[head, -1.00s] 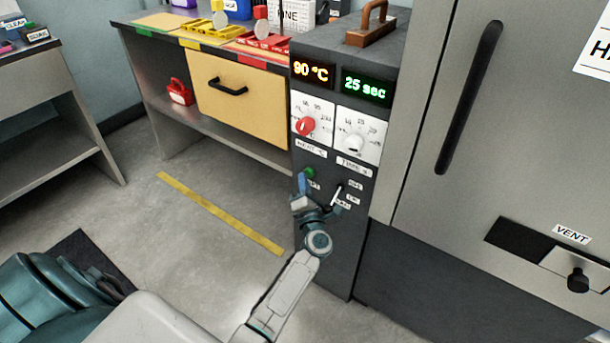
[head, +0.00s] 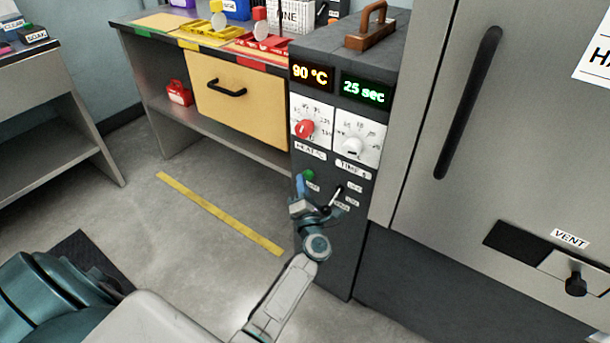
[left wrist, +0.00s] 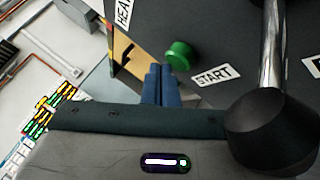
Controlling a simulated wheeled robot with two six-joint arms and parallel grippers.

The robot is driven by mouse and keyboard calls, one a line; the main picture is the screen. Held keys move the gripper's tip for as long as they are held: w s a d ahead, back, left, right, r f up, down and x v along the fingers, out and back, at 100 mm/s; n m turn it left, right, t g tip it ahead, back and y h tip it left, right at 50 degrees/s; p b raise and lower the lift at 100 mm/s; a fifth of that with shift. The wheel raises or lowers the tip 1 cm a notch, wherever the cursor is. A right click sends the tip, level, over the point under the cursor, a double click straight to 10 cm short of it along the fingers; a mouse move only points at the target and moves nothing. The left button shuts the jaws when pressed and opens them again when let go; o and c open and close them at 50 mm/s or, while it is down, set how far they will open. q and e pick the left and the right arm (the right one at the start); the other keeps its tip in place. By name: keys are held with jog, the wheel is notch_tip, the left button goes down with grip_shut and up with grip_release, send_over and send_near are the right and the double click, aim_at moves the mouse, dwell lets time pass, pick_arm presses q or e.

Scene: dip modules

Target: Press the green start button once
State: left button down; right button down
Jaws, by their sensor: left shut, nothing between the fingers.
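The green start button (head: 309,174) is on the front of the dark control cabinet (head: 340,255), below the dials. In the left wrist view the green button (left wrist: 178,55) stands out from the panel beside a START label (left wrist: 212,77). My left gripper (head: 300,180) is shut and empty, its blue fingers pointing up just below and beside the button. In the left wrist view the fingertips (left wrist: 159,70) are close to the button; a small gap seems to lie between them, and I cannot tell the depth. My right gripper is not in view.
A toggle lever (head: 338,192) sits right of the button; in the left wrist view its chrome shaft and black end (left wrist: 270,118) are near my gripper. Above are a red dial (head: 305,128), a white dial (head: 352,146) and displays reading 90 °C and 25 sec.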

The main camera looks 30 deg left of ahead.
pick_arm(q)
jog(key=shift+d, duration=0.4)
jog(key=shift+s, duration=0.1)
jog(key=shift+s+a+p, duration=0.2)
jog(key=shift+s+p, duration=0.5)
jog(key=shift+s, duration=1.9)
jog(key=shift+a, duration=0.1)
